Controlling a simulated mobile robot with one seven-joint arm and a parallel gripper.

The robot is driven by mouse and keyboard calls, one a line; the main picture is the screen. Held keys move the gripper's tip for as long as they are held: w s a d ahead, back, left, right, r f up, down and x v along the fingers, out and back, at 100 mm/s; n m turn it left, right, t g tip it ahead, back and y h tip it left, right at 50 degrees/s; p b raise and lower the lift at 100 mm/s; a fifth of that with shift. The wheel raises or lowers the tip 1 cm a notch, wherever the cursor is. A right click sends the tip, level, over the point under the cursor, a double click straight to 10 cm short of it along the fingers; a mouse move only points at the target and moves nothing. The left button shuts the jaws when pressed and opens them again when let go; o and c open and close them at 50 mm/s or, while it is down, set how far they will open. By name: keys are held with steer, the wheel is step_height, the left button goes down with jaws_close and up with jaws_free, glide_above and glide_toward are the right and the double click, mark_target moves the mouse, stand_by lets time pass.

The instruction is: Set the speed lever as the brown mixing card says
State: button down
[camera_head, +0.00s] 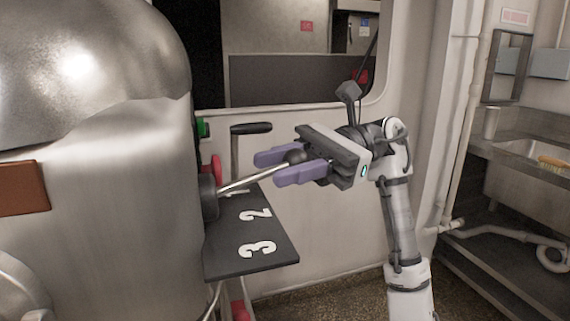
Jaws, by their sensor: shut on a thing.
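The speed lever (240,183) is a metal rod with a dark ball knob (295,157). It rises to the right from a dark hub (209,197) on the mixer's side. A black plate (285,250) below carries white numerals 1, 2 and 3. The lever crosses over the 1, partly hiding it; 2 and 3 are clear of it. My gripper (279,167) has purple fingers shut on the knob, one on each side. A brown card (22,188) is on the mixer body at the left, cut off by the frame, with no readable writing.
The big metal mixer (110,200) fills the left. A green button (203,128), a red button (215,168) and a black-handled bar (250,128) are near the lever. A sink with a brush (552,163) is at the right. Floor shows below the plate.

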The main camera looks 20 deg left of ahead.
steer(key=c, duration=1)
jaws_free()
steer(key=shift+a, duration=0.15)
steer(key=shift+c, duration=0.2)
steer(key=v, duration=1.4)
steer(key=shift+b, duration=0.45)
steer(key=shift+s, duration=0.1)
